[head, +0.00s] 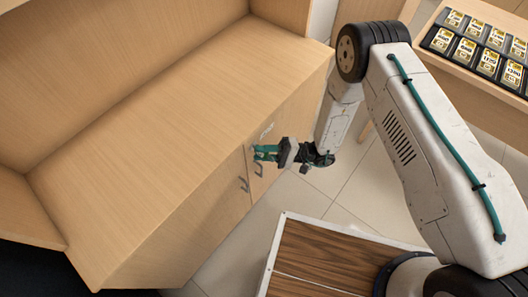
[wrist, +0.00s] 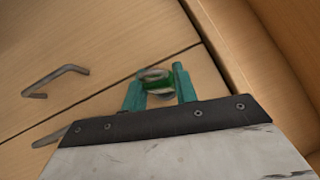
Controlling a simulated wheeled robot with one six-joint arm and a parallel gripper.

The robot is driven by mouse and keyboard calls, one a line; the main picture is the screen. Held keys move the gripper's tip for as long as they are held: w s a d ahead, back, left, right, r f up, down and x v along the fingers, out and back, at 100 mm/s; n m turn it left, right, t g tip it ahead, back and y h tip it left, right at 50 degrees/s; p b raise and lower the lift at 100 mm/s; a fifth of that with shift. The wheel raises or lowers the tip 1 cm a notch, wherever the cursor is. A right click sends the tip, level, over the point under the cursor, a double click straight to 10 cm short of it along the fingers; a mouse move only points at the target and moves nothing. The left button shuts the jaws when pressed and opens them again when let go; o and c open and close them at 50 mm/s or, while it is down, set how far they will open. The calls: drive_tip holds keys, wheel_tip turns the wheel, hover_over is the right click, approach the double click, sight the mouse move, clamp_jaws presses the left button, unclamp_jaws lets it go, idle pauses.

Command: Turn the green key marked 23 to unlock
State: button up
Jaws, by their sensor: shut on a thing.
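My gripper (head: 266,153) is at the front of the wooden cabinet under the counter, beside the door handles. In the wrist view its two teal fingers (wrist: 158,84) are shut on a green key (wrist: 157,86), which sits between the fingertips against the cabinet front. A metal ring-like part shows at the key. The number on the key is not legible, and the lock behind it is hidden. In the head view the key cannot be made out behind the fingers.
The doors have metal handles, one at left in the wrist view (wrist: 55,80) and one in the head view (head: 243,184). The counter top (head: 150,130) is bare. A table at upper right bears a dark tray of labelled items (head: 480,45). Tiled floor (head: 340,185) lies in front.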

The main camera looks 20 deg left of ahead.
drive_tip(key=shift+m+y, duration=0.6)
drive_tip(key=shift+r+m+y, duration=0.1)
drive_tip(key=shift+m+y, duration=0.3)
drive_tip(key=shift+m, duration=0.3)
drive_tip(key=o, duration=0.9)
drive_tip(key=shift+o, duration=0.2)
drive_tip(key=v, duration=0.9)
